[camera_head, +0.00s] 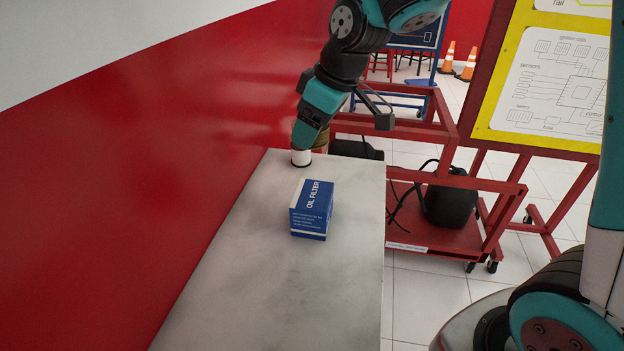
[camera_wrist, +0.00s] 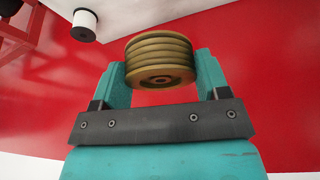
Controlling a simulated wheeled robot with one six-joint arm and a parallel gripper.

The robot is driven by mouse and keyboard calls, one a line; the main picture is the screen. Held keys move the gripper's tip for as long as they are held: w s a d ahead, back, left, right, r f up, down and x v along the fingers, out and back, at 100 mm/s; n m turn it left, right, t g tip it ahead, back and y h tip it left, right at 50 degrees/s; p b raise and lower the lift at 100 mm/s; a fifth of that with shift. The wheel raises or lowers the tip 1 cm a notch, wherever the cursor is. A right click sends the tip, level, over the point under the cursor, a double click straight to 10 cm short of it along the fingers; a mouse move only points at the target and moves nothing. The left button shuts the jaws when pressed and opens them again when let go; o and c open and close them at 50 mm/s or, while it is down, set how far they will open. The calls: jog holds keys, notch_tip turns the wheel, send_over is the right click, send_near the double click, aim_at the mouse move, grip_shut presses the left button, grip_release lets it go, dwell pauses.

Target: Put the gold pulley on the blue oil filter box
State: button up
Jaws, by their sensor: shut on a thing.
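The gold pulley (camera_wrist: 160,60), a grooved brass-coloured wheel, is held between the two teal fingers of my gripper (camera_wrist: 161,76) in the wrist view. In the head view my gripper (camera_head: 311,138) is over the far end of the table, and a small part of the pulley (camera_head: 322,141) shows beside it. The blue oil filter box (camera_head: 311,210) stands on the table nearer the camera, with a blue and white top and blue sides. My gripper is beyond the box, apart from it. The box is not in the wrist view.
A white spool with dark ends (camera_head: 300,158) stands at the table's far end, close to my gripper; it also shows in the wrist view (camera_wrist: 85,24). The pale table (camera_head: 250,290) is clear around the box. A red wall lies left, a red wheeled frame (camera_head: 470,215) right.

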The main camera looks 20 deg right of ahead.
aim_at(307, 192)
notch_tip(307, 192, down, 12)
jog(key=shift+f, duration=0.2)
jog(key=shift+f, duration=0.1)
jog(key=o, duration=1.2)
jog(key=shift+r+p, duration=0.2)
jog(key=shift+p, duration=0.2)
jog(key=v, duration=1.1)
jog(key=s+a+r+g, duration=0.1)
jog(key=s+a, duration=0.1)
jog(key=s, duration=0.5)
jog(key=s+a+r+m+g, duration=0.1)
jog(key=s+a, duration=0.2)
jog(key=s, duration=0.4)
jog(key=s+a+r+m+g+y, duration=0.1)
jog(key=s+a, duration=0.1)
jog(key=s, duration=0.5)
jog(key=shift+s+a+r+b, duration=0.1)
jog(key=shift+a+r+b, duration=0.2)
jog(key=shift+a+b, duration=0.1)
